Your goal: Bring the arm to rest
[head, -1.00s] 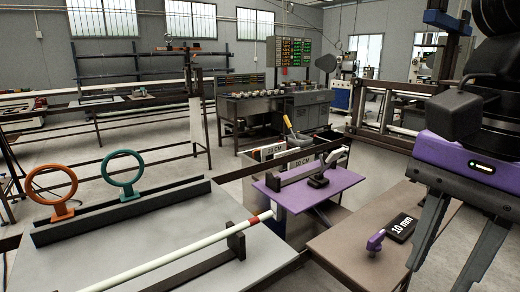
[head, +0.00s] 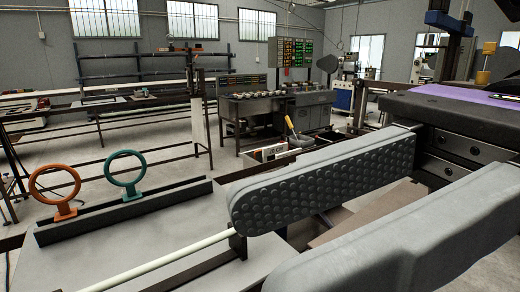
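My gripper (head: 268,245) is very close to the camera. Its two long grey fingers reach in from the right and point left. The far finger shows its dimpled pad, and the near finger fills the bottom right. A clear gap lies between them with nothing held in it. The purple plate and the 10 mm tag are out of sight behind the gripper.
The grey table (head: 130,236) carries a dark rail (head: 130,210) with an orange ring (head: 54,190) and a teal ring (head: 125,172). A workbench with a machine (head: 290,105) and racks (head: 140,65) stand farther back. Grey floor shows between them.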

